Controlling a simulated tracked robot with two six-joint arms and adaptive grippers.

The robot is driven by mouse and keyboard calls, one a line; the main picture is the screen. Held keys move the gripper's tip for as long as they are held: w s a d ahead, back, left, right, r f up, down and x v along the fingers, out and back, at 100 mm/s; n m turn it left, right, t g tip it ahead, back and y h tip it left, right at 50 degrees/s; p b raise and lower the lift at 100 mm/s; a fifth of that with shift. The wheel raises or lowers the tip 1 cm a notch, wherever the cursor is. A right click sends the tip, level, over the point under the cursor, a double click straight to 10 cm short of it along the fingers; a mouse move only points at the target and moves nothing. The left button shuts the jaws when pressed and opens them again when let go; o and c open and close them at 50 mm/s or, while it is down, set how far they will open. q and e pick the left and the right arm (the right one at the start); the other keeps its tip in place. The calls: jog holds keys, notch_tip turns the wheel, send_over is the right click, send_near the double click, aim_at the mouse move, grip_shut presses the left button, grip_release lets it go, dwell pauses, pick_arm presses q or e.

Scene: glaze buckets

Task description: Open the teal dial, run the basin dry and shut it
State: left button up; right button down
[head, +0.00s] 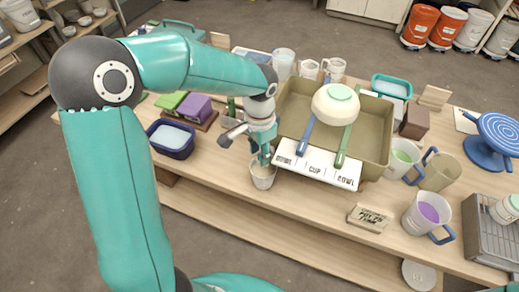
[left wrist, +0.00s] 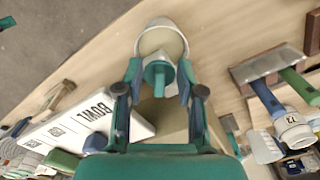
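The tan basin (head: 385,140) stands on the wooden table. A white bowl (head: 335,104) and two long-handled tools lie across its top. The teal dial (left wrist: 158,76) shows between my left fingertips in the left wrist view. My left gripper (head: 264,152) points down at the basin's front left corner and largely hides the dial in the head view. In the left wrist view my left gripper (left wrist: 158,70) is open, a finger on each side of the dial, with small gaps. A white cup (head: 263,178) stands just below; its pale inside also shows in the left wrist view (left wrist: 162,40). My right gripper is out of view.
A navy tub (head: 172,139) stands left. Several mugs stand right, one with purple glaze (head: 428,212). The front left tabletop is clear.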

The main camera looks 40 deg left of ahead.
pick_arm(q)
grip_shut()
jog(key=shift+d+f+n+b, duration=0.15)
jog(key=shift+f+n+b, duration=0.05)
jog(key=shift+n+b, duration=0.95)
jog(key=shift+d+r+n, duration=0.1)
jog(key=shift+r+n, duration=0.1)
jog(key=shift+n, duration=0.75)
grip_release()
jog(key=shift+r, duration=0.1)
notch_tip(320, 180, up, 12)
